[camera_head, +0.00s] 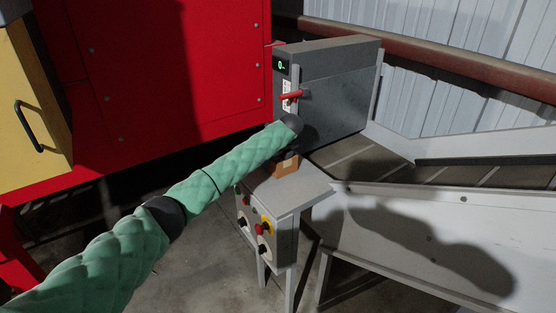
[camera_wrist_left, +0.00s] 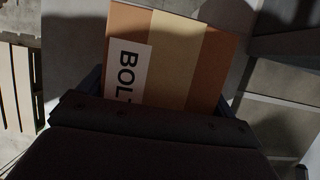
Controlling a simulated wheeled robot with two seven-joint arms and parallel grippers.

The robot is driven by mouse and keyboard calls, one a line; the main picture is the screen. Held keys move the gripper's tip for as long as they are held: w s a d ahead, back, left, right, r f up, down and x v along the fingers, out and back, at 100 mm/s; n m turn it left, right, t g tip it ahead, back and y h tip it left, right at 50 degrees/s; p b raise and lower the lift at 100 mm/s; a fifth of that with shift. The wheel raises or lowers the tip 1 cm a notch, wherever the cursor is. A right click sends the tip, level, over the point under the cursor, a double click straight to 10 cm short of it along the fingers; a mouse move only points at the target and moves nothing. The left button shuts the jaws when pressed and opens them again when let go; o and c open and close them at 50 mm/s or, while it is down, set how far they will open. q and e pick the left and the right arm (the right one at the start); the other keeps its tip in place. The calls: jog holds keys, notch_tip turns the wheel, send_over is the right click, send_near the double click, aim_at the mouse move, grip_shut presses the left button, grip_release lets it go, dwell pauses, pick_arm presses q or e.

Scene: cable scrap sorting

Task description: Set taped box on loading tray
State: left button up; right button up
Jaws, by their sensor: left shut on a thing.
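The taped box is brown with a pale tape strip and a white label reading "BOL" in the left wrist view (camera_wrist_left: 215,65). In the head view a small part of the box (camera_head: 287,167) shows under my left wrist. My left gripper (camera_wrist_left: 160,100) is shut on the box; in the head view the arm's end mostly hides the fingers. The box is over a flat grey tray-like surface (camera_head: 300,191) in front of the grey machine. I cannot tell whether it touches that surface. My right gripper is not in view.
The grey machine (camera_head: 338,95) with a red lever (camera_head: 291,95) and small display stands just behind. A control box with buttons (camera_head: 263,228) hangs below the grey surface. A sloping conveyor (camera_head: 365,165) runs to the right. A red cabinet (camera_head: 150,70) is at left.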

pick_arm(q)
jog(key=o, duration=1.4)
jog(key=shift+s+r, duration=0.1)
jog(key=shift+r, duration=0.05)
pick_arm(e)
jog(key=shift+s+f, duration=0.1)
pick_arm(q)
jog(key=shift+d+r, duration=0.15)
jog(key=shift+r, duration=0.2)
jog(key=b+v, duration=0.3)
jog(key=v, duration=0.6)
jog(key=shift+s+d+r, duration=0.1)
jog(key=shift+s+r, duration=0.1)
jog(key=shift+r, duration=0.15)
jog(key=shift+s+d+r+b, duration=0.1)
jog(key=shift+s+r+b, duration=0.15)
jog(key=shift+r, duration=0.35)
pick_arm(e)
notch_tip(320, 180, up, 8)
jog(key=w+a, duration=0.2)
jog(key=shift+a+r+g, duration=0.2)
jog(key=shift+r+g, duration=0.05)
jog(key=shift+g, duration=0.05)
